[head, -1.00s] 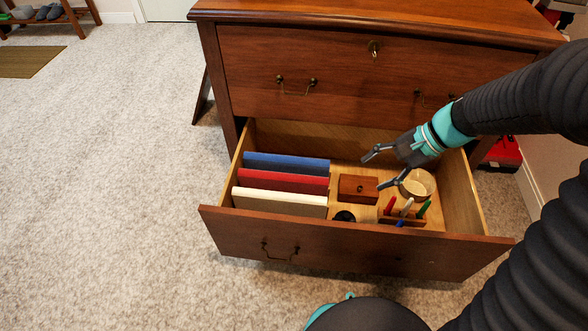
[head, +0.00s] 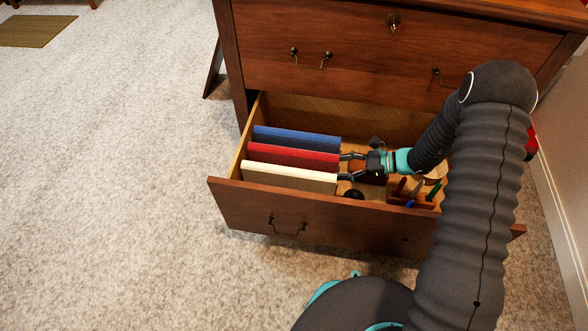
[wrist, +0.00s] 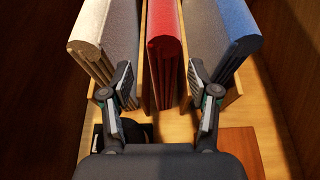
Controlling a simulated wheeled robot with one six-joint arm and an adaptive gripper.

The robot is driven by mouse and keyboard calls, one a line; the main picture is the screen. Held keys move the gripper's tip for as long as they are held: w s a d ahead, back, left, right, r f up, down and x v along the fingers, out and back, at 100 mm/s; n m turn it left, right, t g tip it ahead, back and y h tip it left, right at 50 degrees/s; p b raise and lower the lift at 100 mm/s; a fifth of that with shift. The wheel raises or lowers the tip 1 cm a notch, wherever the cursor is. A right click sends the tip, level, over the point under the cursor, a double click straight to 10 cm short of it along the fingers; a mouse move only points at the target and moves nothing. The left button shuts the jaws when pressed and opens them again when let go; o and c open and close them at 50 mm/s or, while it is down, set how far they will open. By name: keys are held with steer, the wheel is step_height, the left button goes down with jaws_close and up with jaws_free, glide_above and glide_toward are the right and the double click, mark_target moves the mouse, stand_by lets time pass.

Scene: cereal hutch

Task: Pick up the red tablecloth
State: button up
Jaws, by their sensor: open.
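The red tablecloth (head: 294,155) is a folded red cloth standing on edge in the open lower drawer. It stands between a cream cloth (head: 290,174) and a blue cloth (head: 297,136). My gripper (head: 344,166) is open at the right end of the red cloth. In the wrist view, the red cloth (wrist: 165,50) lies straight ahead between my open fingertips (wrist: 160,78), with the cream cloth (wrist: 92,32) to the left and the blue cloth (wrist: 235,28) to the right. I cannot tell whether either fingertip touches a cloth.
Thin wooden dividers (wrist: 151,85) separate the cloths. A small wooden box, pens (head: 413,192) and a round container (head: 434,174) share the drawer's right part, partly hidden by my arm. The drawer front (head: 330,214) rises near my gripper. The carpet (head: 110,180) at left is clear.

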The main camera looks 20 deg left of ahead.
mark_target(321, 168)
steer(key=shift+w+x, duration=0.15)
steer(key=shift+x, duration=1.8)
steer(key=shift+w+x, duration=0.1)
steer(key=shift+x, duration=1.8)
steer(key=shift+f, duration=0.15)
jaws_close()
